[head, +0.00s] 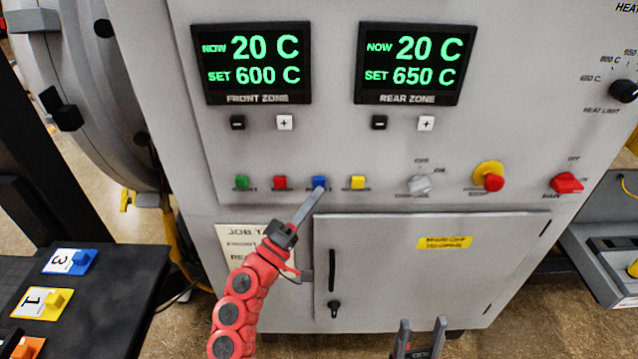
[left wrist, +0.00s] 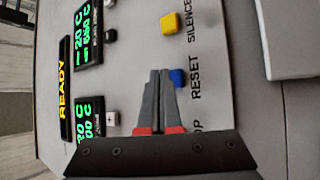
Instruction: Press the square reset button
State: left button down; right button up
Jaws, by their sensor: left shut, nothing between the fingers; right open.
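The square reset button is blue (head: 319,182) and sits in the row of colored buttons on the grey furnace panel. In the left wrist view the blue button (left wrist: 178,78) lies beside the word RESET. My left gripper (head: 319,191) is shut and empty, its tips at the lower edge of the blue button. In the left wrist view the shut fingertips (left wrist: 160,73) lie just left of the button and partly overlap it. I cannot tell whether they touch it. My right gripper (head: 422,321) is open and empty at the bottom edge, in front of the cabinet door.
A red button (head: 280,183) and a green button (head: 242,183) are left of the blue one; a yellow button (head: 358,182) is to its right. Farther right are a grey selector knob (head: 419,186) and a red emergency knob (head: 493,181). A dark table (head: 110,305) stands at lower left.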

dwell(0.3)
pick_arm(q)
jog(key=s, duration=0.5)
jog(key=shift+a, duration=0.1)
dwell(0.8)
